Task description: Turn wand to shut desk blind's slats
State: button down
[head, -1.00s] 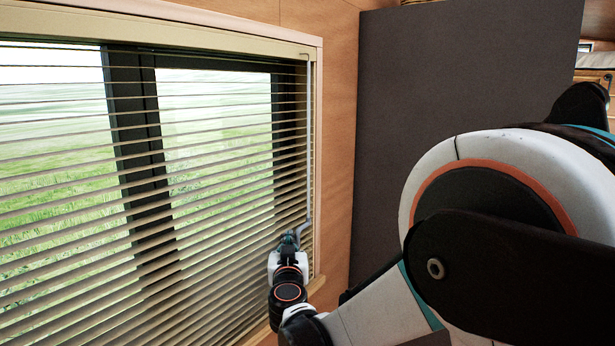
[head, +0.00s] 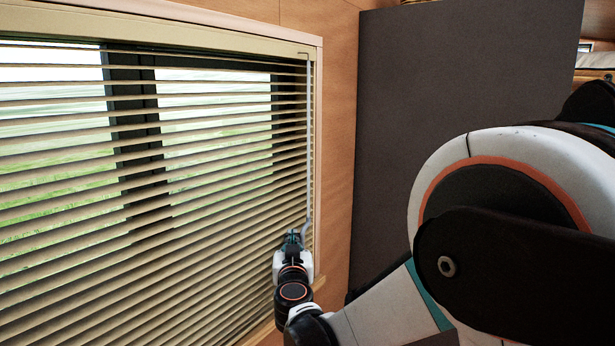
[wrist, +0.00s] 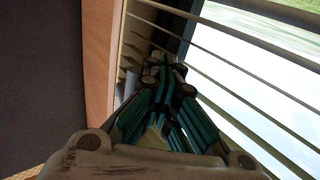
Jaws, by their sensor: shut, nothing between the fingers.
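The desk blind (head: 70,205) covers the window with beige slats. The slats are partly tilted, and green and white outdoors shows in strips between them. The thin grey wand (head: 310,130) hangs along the blind's right edge, its bent lower end beside my gripper (head: 298,234). My gripper is shut and empty at the blind's lower right. In the head view I cannot tell whether it touches the wand. In the wrist view my closed gripper (wrist: 165,72) points toward the slats (wrist: 245,45); I cannot make out the wand there.
A wooden wall strip (head: 336,150) and a tall dark grey panel (head: 440,90) stand right of the window. The white window frame (head: 318,100) edges the blind closely. My own arm fills the lower right of the head view.

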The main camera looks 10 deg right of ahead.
jog(key=shift+s+d+b, duration=0.2)
jog(key=shift+d+b, duration=0.2)
jog(key=shift+d, duration=2.05)
jog(key=s+a, duration=0.2)
jog(key=s, duration=0.7)
jog(key=shift+a+b, duration=0.15)
jog(key=shift+b, duration=0.2)
dwell(0.3)
jog(key=shift+w, duration=0.1)
